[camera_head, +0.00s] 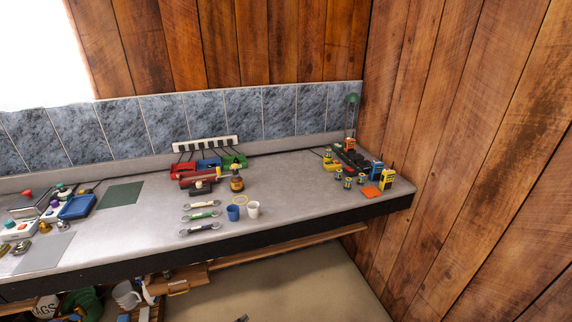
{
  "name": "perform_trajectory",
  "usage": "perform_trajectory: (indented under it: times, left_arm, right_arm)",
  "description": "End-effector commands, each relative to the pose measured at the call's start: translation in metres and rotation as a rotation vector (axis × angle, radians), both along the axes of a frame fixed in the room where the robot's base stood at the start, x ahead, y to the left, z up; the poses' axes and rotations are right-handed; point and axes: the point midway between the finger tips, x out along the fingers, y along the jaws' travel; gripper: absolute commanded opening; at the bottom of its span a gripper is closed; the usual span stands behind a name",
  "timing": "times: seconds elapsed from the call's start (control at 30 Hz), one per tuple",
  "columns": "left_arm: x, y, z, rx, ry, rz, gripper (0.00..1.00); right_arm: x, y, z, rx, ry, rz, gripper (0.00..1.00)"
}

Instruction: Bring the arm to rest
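Neither arm shows clearly in the head view, and no whole gripper can be made out. A small dark tip (241,318) pokes up at the bottom edge, left of the middle. It is too small and cut off to tell what it is. The long grey workbench (140,225) runs along the back wall, and no arm or gripper reaches over it.
Cluttered items, including a mug (126,295), lie below left. Floor (300,285) is clear.

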Motion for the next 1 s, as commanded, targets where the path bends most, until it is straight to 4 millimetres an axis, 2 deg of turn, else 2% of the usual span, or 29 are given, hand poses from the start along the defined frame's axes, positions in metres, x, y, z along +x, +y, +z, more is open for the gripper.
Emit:
perform_trajectory:
  times: [0.03,0.2,0.37,0.5,0.8,1.0]
  left_arm:
    - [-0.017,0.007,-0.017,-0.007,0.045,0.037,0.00]
    - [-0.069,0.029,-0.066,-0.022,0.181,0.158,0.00]
    - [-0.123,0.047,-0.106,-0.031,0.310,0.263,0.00]
    - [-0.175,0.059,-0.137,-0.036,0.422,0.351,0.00]
    - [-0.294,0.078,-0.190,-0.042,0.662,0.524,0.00]
    - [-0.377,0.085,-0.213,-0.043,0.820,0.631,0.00]
  right_arm:
    - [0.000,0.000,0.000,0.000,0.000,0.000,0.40]
    - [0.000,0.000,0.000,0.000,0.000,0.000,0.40]
    - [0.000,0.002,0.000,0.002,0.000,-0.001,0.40]
    - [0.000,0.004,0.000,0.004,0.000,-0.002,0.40]
    - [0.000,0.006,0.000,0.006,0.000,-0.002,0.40]
    - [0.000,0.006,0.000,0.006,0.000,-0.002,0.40]
